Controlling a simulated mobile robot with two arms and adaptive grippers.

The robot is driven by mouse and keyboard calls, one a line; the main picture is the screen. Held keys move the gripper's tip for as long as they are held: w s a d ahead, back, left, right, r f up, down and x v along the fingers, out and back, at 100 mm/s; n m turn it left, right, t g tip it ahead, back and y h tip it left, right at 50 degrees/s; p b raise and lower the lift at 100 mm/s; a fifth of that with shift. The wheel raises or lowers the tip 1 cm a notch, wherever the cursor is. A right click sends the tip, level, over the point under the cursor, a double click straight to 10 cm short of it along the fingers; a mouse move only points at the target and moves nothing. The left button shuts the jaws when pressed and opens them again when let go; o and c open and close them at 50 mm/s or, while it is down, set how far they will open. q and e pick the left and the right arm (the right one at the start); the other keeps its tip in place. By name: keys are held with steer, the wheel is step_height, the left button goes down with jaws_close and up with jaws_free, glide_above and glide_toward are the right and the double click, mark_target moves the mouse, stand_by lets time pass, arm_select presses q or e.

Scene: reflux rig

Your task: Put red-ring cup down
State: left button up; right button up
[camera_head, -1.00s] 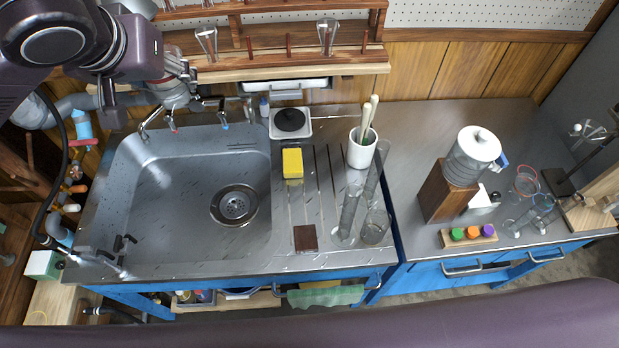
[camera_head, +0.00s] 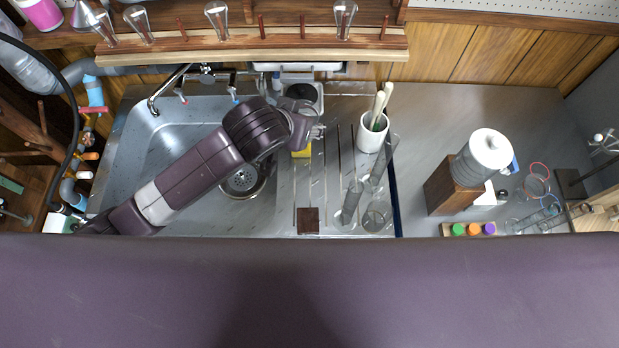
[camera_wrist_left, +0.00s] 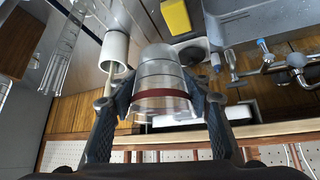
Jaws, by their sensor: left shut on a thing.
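A clear cup with a dark red ring (camera_wrist_left: 162,93) is between the fingers of my left gripper (camera_wrist_left: 160,88) in the left wrist view. The fingers are shut on its sides, with the red band near the palm. In the head view my left arm reaches across the sink, and its gripper (camera_head: 317,131) is above the ribbed drainboard (camera_head: 325,180), near the yellow sponge (camera_head: 301,152). The cup cannot be made out there. My right gripper is not in view.
A white pot with pestles (camera_head: 372,133) stands right of the gripper. Glass cylinders (camera_head: 351,202) and a beaker (camera_head: 376,216) stand at the drainboard's front right. A shelf with glassware (camera_head: 270,45) runs behind. The counter (camera_head: 430,125) right of the pot is clear.

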arm_select(q)
steer(key=shift+s+d+f, duration=0.65)
steer(key=shift+s, duration=0.05)
steer(key=shift+s+d+f, duration=0.1)
steer(key=shift+f, duration=0.2)
step_height(320, 180, down, 16)
steer(key=shift+r+p, duration=0.25)
steer(key=shift+p, duration=0.5)
steer(key=shift+f, duration=2.05)
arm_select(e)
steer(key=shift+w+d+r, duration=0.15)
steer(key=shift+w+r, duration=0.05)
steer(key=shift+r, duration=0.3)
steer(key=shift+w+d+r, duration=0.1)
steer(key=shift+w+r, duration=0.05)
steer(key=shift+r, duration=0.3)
arm_select(q)
steer(key=shift+f, duration=0.15)
steer(key=o, duration=1.1)
steer(key=shift+o, duration=0.2)
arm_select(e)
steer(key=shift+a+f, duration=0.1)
